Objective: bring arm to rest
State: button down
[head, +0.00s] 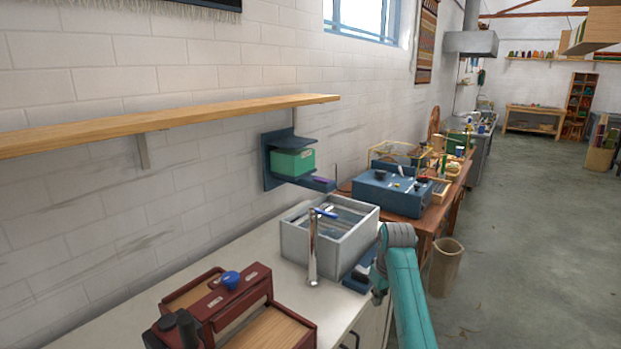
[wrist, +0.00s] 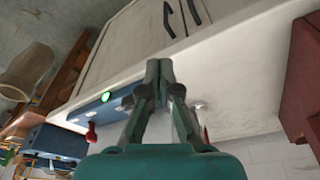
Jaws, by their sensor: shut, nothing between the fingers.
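My gripper (wrist: 158,75) shows in the wrist view with its two green fingers together at the tips. It is shut and holds nothing. In the wrist view, the white counter front with dark handles lies beyond the fingertips. In the head view my teal arm rises at the lower right, beside the counter's front edge. My gripper cannot be made out in the head view.
A white counter (head: 240,260) carries a grey basin (head: 340,245) with a tap (head: 312,250) and a dark red wooden device (head: 240,310). A wooden shelf (head: 170,122) runs along the wall. A bin (head: 446,268) stands beyond my arm. The floor (head: 545,260) at the right is clear.

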jog(key=s+f+t, duration=0.1)
jog(key=s+f, duration=0.3)
jog(key=f, duration=0.4)
jog(key=s+f+m+t, duration=0.1)
jog(key=s+f, duration=0.3)
jog(key=f, duration=0.3)
jog(key=s+f+t, duration=0.1)
jog(key=s+f, duration=0.3)
jog(key=f, duration=0.4)
jog(key=s+f+m+t, duration=0.1)
jog(key=s+f+t, duration=0.4)
jog(key=s, duration=1.3)
jog(key=s+r+m+t, duration=0.1)
jog(key=s+r, duration=0.1)
jog(key=s, duration=0.8)
jog(key=s+r+m, duration=0.1)
jog(key=s+r, duration=0.1)
jog(key=s, duration=0.9)
jog(key=s+r+t, duration=0.1)
jog(key=s+r, duration=0.6)
jog(key=r, duration=0.3)
jog(key=s+r+t, duration=0.2)
jog(key=s+r, duration=0.5)
jog(key=r, duration=0.3)
jog(key=shift+s+r+m+t+h, duration=0.15)
jog(key=shift+s+m+t+h, duration=0.15)
jog(key=shift+s+h, duration=0.1)
